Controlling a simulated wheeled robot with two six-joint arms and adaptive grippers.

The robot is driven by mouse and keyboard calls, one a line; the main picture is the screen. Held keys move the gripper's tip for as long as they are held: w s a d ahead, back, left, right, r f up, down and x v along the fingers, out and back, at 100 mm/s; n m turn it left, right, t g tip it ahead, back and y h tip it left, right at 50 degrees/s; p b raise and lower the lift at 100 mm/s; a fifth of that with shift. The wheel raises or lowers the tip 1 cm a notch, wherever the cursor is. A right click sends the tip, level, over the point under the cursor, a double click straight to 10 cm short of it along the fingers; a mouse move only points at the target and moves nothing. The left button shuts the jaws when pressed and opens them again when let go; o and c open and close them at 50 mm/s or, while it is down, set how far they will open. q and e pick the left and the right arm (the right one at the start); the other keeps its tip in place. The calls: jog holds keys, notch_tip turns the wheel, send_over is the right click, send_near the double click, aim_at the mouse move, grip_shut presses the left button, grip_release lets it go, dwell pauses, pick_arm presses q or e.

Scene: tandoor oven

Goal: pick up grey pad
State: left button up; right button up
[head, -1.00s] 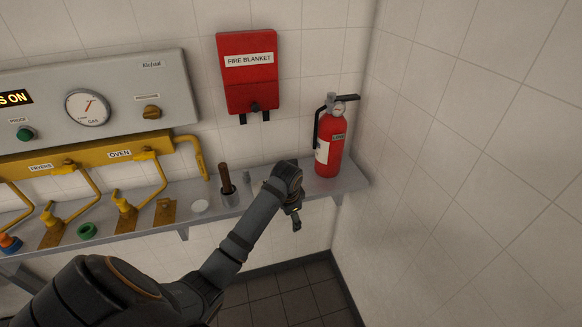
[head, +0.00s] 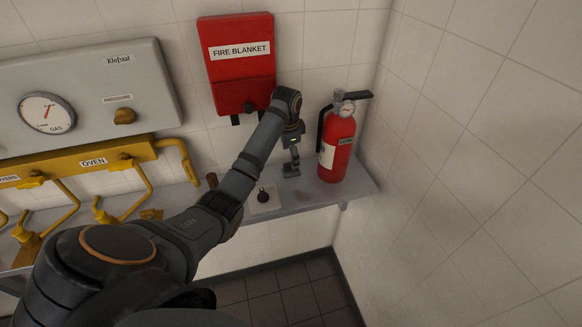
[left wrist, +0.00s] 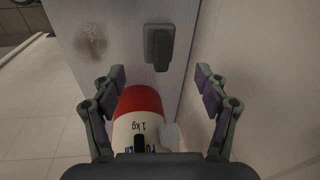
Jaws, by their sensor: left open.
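The grey pad (left wrist: 160,46) shows in the left wrist view as a small dark grey plate with a raised darker bar, on the shelf near the wall. My left gripper (left wrist: 160,82) is open and empty. Its two fingers stand apart, with the pad ahead of them, between their lines and not touched. In the head view my left gripper (head: 291,152) hangs over the shelf, left of the fire extinguisher. A grey shape is just below it there; I cannot tell pad from fingertips. My right gripper is not in view.
The red fire extinguisher (head: 337,145) stands close by; its red and white body (left wrist: 138,112) shows between the fingers. A red fire blanket box (head: 240,62) hangs on the wall. A pale plate with a dark knob (head: 264,196) sits on the shelf (head: 330,196).

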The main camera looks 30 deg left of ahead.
aim_at(291, 171)
pick_arm(q)
jog(key=shift+w+a+f, duration=0.1)
jog(key=shift+w+f, duration=0.05)
jog(key=shift+f, duration=0.4)
jog(key=shift+w+a+f, duration=0.1)
jog(key=shift+w+f, duration=0.05)
jog(key=shift+f, duration=0.35)
notch_tip(291, 171, down, 3)
jog(key=p, duration=0.2)
jog(key=shift+d+p, duration=0.15)
jog(key=shift+p, duration=0.15)
jog(key=shift+w+f, duration=0.15)
jog(key=shift+f, duration=0.85)
jog(key=shift+w+f, duration=0.1)
jog(key=shift+f, duration=0.05)
jog(key=shift+c, duration=0.4)
jog(key=c, duration=1.2)
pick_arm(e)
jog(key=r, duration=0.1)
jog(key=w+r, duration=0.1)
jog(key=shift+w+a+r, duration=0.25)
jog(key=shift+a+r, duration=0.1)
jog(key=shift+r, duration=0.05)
pick_arm(q)
jog(key=shift+o, duration=0.2)
